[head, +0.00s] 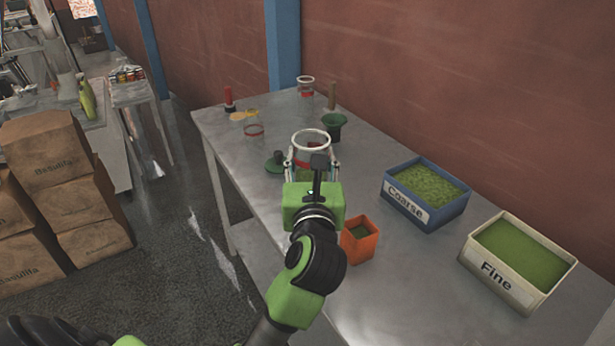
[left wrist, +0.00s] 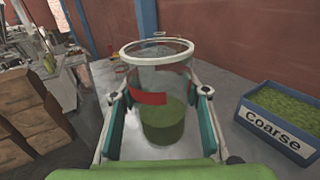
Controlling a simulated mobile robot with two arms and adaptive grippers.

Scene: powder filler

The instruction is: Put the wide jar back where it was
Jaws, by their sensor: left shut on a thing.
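The wide jar (head: 311,143) is clear glass with a white rim and a red mark. In the left wrist view the jar (left wrist: 157,88) stands upright between the fingers, with green powder in its lower part. My left gripper (head: 313,168) is shut on it, with one finger on each side, over the metal table (head: 400,268). My arm and gripper hide the jar's base in the head view, so I cannot tell whether it touches the table. My right gripper is not in view.
A blue Coarse bin (head: 407,211), a cream Fine bin (head: 497,288) and an orange container (head: 369,252) stand to the right.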

